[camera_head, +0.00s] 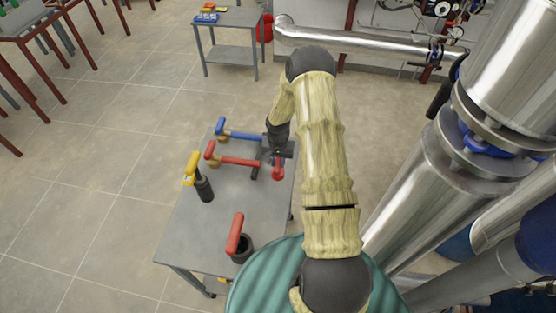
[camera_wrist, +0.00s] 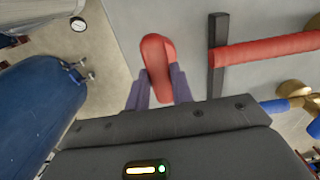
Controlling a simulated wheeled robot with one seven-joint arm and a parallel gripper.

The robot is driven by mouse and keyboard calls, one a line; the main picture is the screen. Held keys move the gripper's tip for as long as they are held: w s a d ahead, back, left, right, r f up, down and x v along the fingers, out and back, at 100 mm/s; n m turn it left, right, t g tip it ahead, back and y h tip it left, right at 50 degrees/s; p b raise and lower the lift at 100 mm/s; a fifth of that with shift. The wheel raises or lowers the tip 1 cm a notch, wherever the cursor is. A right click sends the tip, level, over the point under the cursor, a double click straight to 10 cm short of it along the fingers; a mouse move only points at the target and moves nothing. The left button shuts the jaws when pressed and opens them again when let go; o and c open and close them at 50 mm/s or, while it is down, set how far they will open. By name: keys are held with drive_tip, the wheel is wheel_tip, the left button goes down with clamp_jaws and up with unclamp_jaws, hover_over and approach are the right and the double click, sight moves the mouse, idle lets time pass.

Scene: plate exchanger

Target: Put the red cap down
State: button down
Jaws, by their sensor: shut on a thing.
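My gripper (camera_wrist: 158,90) is shut on the red cap (camera_wrist: 157,52), a rounded, elongated red piece between its two fingers. In the head view the red cap (camera_head: 278,170) shows just below my gripper (camera_head: 279,156), over the right part of the grey table (camera_head: 190,238). I cannot tell whether the cap touches the table top. My fingers partly hide its near end in the wrist view.
On the table are a red-handled tool (camera_head: 238,161) close to the left of the cap, a blue-handled one (camera_head: 242,137), a yellow-handled one (camera_head: 191,167) and another red-handled one (camera_head: 235,232). Bare table lies front-centre. Large steel pipes (camera_head: 425,185) stand at the right.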

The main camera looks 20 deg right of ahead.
drive_tip(key=c, duration=1.2)
unclamp_jaws()
drive_tip(key=shift+r, duration=0.1)
wheel_tip(320, 180, up, 12)
drive_tip(key=b, duration=0.3)
drive_tip(key=s+a+r+n+t, duration=0.1)
drive_tip(key=s+a+r+n, duration=0.1)
drive_tip(key=s+a+r, duration=0.2)
drive_tip(key=s+a+r+n, duration=0.2)
drive_tip(key=s+r, duration=0.4)
drive_tip(key=s, duration=0.3)
drive_tip(key=s+a+r+n+t, duration=0.1)
drive_tip(key=s+a+r+n, duration=0.1)
drive_tip(key=s+a+r, duration=0.3)
drive_tip(key=shift+s+a+n+t, duration=0.3)
drive_tip(key=shift+s+n, duration=0.1)
drive_tip(key=shift+s, duration=0.65)
